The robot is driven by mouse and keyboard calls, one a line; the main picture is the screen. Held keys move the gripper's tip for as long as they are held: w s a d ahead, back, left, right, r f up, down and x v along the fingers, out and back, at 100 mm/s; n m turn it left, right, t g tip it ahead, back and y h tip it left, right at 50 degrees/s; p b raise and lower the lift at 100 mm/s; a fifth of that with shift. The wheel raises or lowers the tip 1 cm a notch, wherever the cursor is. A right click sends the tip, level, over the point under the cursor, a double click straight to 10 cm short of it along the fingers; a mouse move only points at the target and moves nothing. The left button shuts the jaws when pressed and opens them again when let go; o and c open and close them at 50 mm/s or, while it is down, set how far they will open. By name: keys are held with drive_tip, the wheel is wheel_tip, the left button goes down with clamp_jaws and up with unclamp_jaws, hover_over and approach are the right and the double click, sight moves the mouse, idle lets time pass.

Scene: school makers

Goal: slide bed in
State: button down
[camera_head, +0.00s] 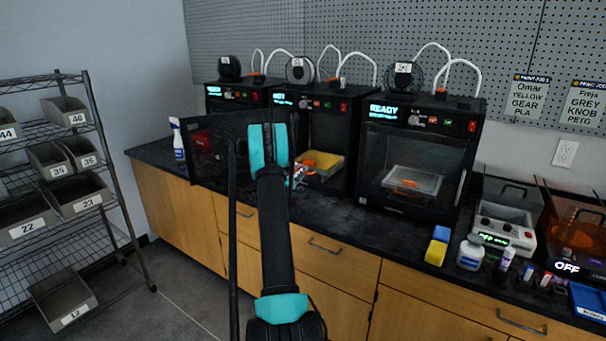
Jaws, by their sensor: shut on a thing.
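The middle printer (322,108) has a lit display that appears to read HOT. Its front is open and a print bed (326,167) with a yellow top surface sits in the lower opening, with its front edge near the printer's front. A small orange piece (309,162) shows on its left side. My gripper (299,175) is at the bed's front left edge, shut on the bed. My arm hides part of the contact, and the exact grip is small and hard to see.
A dark see-through door panel (215,150) stands swung out left of the middle printer. The right printer (418,150) reads READY and is closed. A spray bottle (178,140), yellow-blue sponge (437,246) and white jar (470,253) stand on the black counter (375,222).

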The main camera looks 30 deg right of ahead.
drive_tip(key=shift+f+x, duration=0.2)
drive_tip(key=shift+x, duration=0.9)
drive_tip(key=shift+f+x, duration=0.2)
drive_tip(key=shift+x, duration=0.9)
drive_tip(key=shift+w, duration=0.1)
drive_tip(key=c, duration=1.7)
unclamp_jaws()
drive_tip(key=shift+d, duration=0.2)
drive_tip(key=v, duration=1.2)
